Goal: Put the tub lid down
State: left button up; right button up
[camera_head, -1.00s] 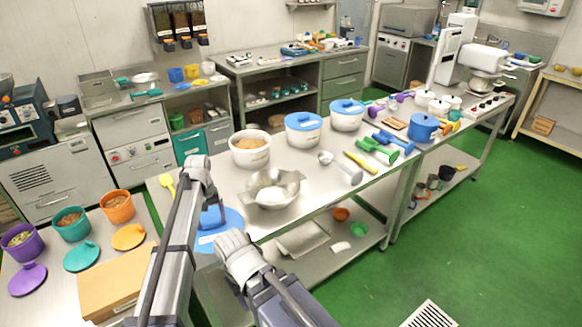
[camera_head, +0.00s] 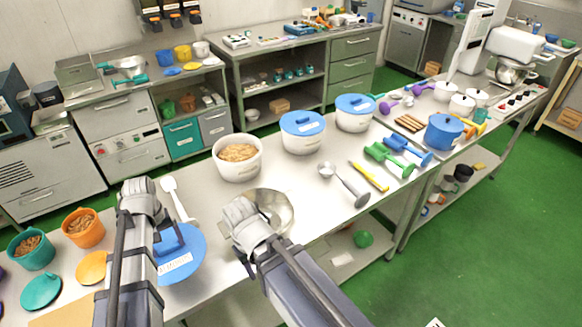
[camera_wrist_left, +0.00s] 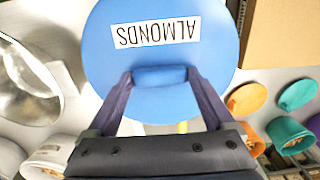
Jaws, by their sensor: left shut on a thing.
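A round blue lid (camera_head: 186,258) with a white label hangs at my left gripper (camera_head: 155,228), near the front left of the steel table. In the left wrist view, the label on the lid (camera_wrist_left: 205,62) reads ALMONDS, and the fingers of my left gripper (camera_wrist_left: 160,76) are shut on its raised handle. I cannot tell whether the lid touches the table. An open white tub (camera_head: 238,172) full of brown nuts stands further back. My right gripper (camera_head: 243,215) is in front of the steel bowl and partly hides it; its finger opening does not show clearly.
The steel bowl (camera_head: 278,210) and a pale spatula (camera_head: 172,193) flank the lid area. Two lidded white tubs (camera_head: 303,137) (camera_head: 354,117) stand behind. A scoop (camera_head: 345,185) lies to the right. Orange and teal pots (camera_head: 84,230) (camera_head: 32,252) stand at left.

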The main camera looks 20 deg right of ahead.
aim_at(173, 256)
pick_arm(q)
jog(key=shift+w, duration=0.1)
pick_arm(e)
jog(key=shift+w+d, duration=0.2)
jog(key=shift+w, duration=0.15)
pick_arm(q)
jog(key=shift+r, duration=0.1)
jog(key=shift+f+b, duration=0.4)
jog(key=shift+f, duration=0.05)
notch_tip(173, 256, down, 6)
jog(key=b, duration=0.5)
jog(key=shift+r, duration=0.25)
pick_arm(e)
notch_tip(173, 256, down, 6)
jog(key=shift+f, duration=0.15)
pick_arm(q)
jog(key=shift+f+b, duration=0.1)
jog(key=shift+b, duration=0.25)
pick_arm(e)
jog(key=shift+f, duration=0.1)
pick_arm(q)
notch_tip(173, 256, down, 4)
jog(key=b, duration=0.3)
jog(key=shift+r, duration=0.25)
pick_arm(e)
notch_tip(173, 256, down, 4)
jog(key=shift+r, duration=0.25)
